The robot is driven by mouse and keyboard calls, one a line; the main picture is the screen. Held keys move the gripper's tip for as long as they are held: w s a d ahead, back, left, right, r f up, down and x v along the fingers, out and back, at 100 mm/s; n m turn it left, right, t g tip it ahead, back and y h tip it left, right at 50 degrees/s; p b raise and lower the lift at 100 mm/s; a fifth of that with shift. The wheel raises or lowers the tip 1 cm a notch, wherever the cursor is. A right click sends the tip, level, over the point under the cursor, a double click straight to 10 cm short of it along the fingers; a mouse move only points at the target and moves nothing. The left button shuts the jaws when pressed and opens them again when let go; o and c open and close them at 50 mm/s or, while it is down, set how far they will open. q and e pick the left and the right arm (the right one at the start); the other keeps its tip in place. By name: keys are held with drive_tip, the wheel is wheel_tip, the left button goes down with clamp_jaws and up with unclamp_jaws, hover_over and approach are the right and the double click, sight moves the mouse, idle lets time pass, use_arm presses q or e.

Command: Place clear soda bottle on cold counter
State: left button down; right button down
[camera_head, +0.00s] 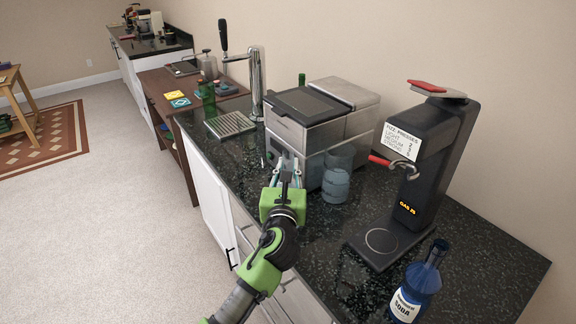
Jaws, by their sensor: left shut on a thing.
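A blue-looking bottle with a white label reading SODA (415,286) stands upright near the front right of the dark speckled counter (315,262). I cannot tell whether this counter is the cold counter. My left gripper (285,167) is shut at the front of the boxy steel machine (316,122), well left of and behind the soda bottle. Its fingers point away from me, around a small greyish thing that I cannot make out. My right gripper is not in view.
A clear bluish container (336,176) stands close right of my left gripper. A black fizz machine (424,165) stands behind the soda bottle. A tap (257,82), a drip tray (229,124) and a green bottle (208,99) are farther back. The front middle counter is clear.

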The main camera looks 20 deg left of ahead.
use_arm(q)
drive_tip(key=shift+r, duration=0.1)
drive_tip(key=c, duration=1.9)
unclamp_jaws()
drive_tip(key=shift+f, duration=0.2)
drive_tip(key=shift+s, duration=0.1)
drive_tip(key=shift+r, duration=0.1)
drive_tip(key=b+v, duration=0.2)
drive_tip(key=v, duration=1)
